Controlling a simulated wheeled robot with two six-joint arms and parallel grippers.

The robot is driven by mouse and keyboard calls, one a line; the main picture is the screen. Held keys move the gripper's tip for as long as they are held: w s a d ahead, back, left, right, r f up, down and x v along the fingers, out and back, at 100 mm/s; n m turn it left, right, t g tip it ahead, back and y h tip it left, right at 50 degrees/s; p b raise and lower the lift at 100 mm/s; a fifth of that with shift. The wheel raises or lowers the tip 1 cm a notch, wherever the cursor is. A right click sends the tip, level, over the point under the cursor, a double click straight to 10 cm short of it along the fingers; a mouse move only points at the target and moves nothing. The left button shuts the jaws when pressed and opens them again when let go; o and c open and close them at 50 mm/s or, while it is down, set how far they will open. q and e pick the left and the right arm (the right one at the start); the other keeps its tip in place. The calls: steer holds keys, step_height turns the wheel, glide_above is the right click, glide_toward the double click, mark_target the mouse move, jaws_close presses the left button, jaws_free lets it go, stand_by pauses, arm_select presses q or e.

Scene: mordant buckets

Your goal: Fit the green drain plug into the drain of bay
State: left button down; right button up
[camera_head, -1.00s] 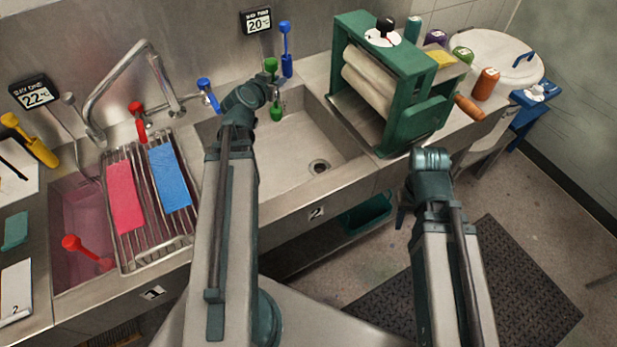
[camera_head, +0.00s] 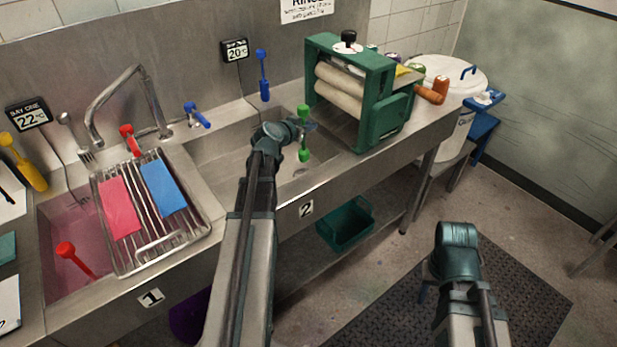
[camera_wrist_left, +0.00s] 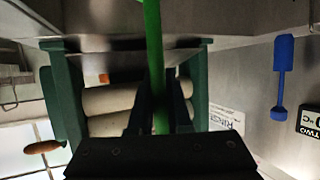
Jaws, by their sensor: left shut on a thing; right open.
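My left gripper (camera_head: 309,127) is shut on the green drain plug (camera_head: 304,155), gripping its stem between the two green ends. The plug hangs upright over the bay two basin (camera_head: 232,165), apart from its floor as far as I can tell. The drain of that basin is mostly hidden behind the plug and my arm. In the left wrist view the green stem (camera_wrist_left: 153,45) runs between the fingers. My right gripper (camera_head: 425,290) is open, low over the floor mat at right, mostly hidden by its wrist.
A green wringer (camera_head: 380,120) stands right of the basin. A green tub (camera_head: 345,225) sits below.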

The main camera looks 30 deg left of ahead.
mark_target(301, 153)
arm_select(q)
steer(key=shift+f+b, duration=4.85)
steer(key=shift+f, duration=0.2)
steer(key=shift+r, duration=0.15)
steer(key=c, duration=0.9)
jaws_free()
steer(key=shift+o, duration=0.2)
steer(key=shift+s+r, duration=0.1)
steer(key=shift+r, duration=0.05)
steer(key=p+v, duration=0.3)
steer(key=v, duration=0.4)
steer(key=shift+s, duration=0.2)
